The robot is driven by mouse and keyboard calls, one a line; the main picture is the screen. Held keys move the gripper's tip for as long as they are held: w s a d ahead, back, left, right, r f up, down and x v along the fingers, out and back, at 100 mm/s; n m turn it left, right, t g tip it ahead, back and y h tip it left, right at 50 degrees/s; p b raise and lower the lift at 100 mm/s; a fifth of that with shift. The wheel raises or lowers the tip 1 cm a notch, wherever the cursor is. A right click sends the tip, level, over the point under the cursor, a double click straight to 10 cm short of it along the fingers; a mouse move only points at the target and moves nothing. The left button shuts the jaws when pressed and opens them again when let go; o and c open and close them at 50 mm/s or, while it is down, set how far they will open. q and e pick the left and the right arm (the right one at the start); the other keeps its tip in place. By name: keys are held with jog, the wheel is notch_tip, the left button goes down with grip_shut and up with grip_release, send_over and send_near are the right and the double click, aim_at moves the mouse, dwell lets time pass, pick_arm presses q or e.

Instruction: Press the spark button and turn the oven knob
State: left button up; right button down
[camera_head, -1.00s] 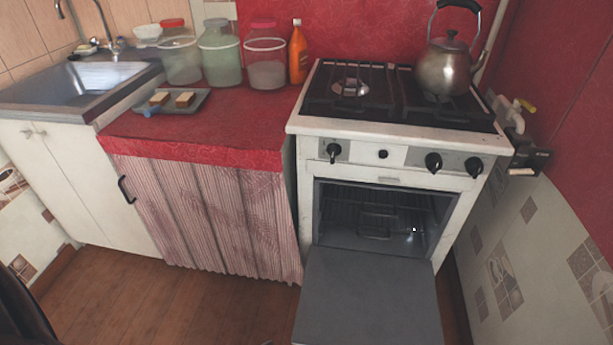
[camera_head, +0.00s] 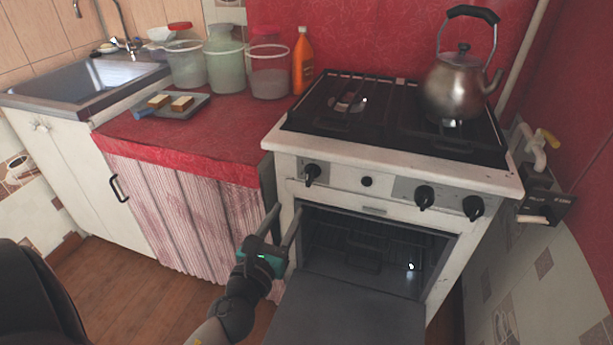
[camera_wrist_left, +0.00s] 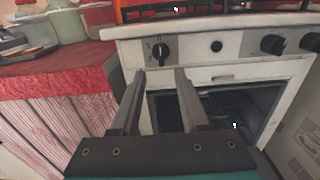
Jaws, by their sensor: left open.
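The white stove (camera_head: 400,165) has a front panel with a round black spark button (camera_head: 367,181). A black knob (camera_head: 313,174) is left of the button, and two black knobs (camera_head: 424,197) and (camera_head: 473,207) are to its right. Which one is the oven knob I cannot tell. My left gripper (camera_head: 284,212) is open and empty, below the left knob and in front of the oven's left edge. In the left wrist view its two fingers (camera_wrist_left: 159,82) point up toward the left knob (camera_wrist_left: 160,51), apart from it; the button (camera_wrist_left: 216,46) is to the right. My right gripper is not in view.
The oven door (camera_head: 345,310) hangs open below the panel. A kettle (camera_head: 455,85) stands on the hob. A red counter (camera_head: 200,135) at left holds jars, an orange bottle (camera_head: 302,62) and a small tray (camera_head: 180,113).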

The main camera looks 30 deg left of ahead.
aim_at(307, 177)
pick_arm(q)
jog(key=x, duration=1.3)
jog(key=shift+f, duration=0.1)
grip_shut()
